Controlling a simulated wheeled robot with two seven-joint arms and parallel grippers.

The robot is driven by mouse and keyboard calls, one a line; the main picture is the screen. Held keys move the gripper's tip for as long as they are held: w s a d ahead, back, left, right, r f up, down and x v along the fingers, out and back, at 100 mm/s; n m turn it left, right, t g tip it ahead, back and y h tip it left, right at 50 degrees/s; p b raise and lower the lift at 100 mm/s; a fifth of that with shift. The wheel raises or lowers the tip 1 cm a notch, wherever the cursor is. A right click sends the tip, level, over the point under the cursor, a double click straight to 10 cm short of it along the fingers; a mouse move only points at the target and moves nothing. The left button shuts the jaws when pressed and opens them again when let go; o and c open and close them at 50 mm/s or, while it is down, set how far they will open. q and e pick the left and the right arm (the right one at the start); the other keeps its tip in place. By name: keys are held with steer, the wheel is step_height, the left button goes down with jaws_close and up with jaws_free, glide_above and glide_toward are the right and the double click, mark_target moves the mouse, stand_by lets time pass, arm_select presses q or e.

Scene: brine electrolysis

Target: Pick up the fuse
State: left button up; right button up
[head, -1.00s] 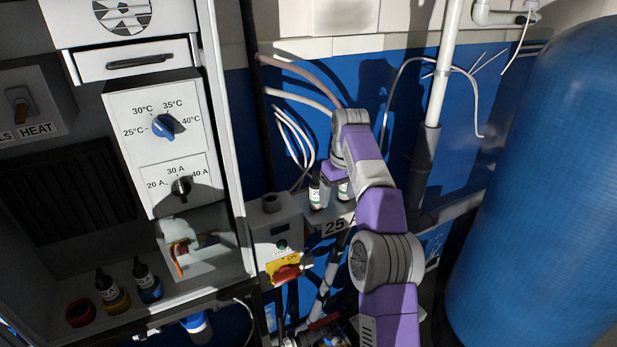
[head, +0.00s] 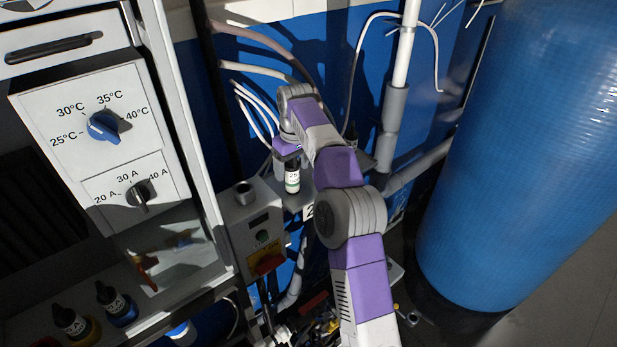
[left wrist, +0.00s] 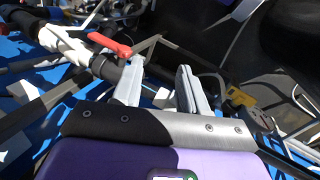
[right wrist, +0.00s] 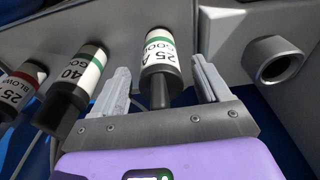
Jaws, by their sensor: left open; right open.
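The fuse, marked 25 A GOOD with a green band (right wrist: 160,55), shows in the right wrist view between the fingers of my right gripper (right wrist: 161,72). The gripper is open, with a finger on each side and visible gaps. In the head view a white-labelled fuse (head: 292,178) shows just below my right gripper's purple body (head: 287,148); its fingers are hard to make out there. Beside it in the right wrist view are a 40 GOOD fuse (right wrist: 85,72) and a red-banded 25 BLOWN fuse (right wrist: 20,88). My left gripper (left wrist: 160,70) is open and empty in the left wrist view.
A grey box with a round metal socket (head: 243,190) and a red switch (head: 268,263) stands left of the fuses. The socket also shows in the right wrist view (right wrist: 275,60). A large blue tank (head: 520,150) stands right. A red-handled valve (left wrist: 110,44) is near my left gripper.

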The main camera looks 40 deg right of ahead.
steer(key=shift+w+f, duration=0.1)
steer(key=shift+f, duration=0.35)
steer(key=shift+a, duration=0.1)
steer(key=shift+c, duration=0.2)
steer(key=c, duration=1.2)
steer(key=shift+r, duration=0.1)
steer(key=shift+c, duration=0.2)
steer(key=shift+r, duration=0.1)
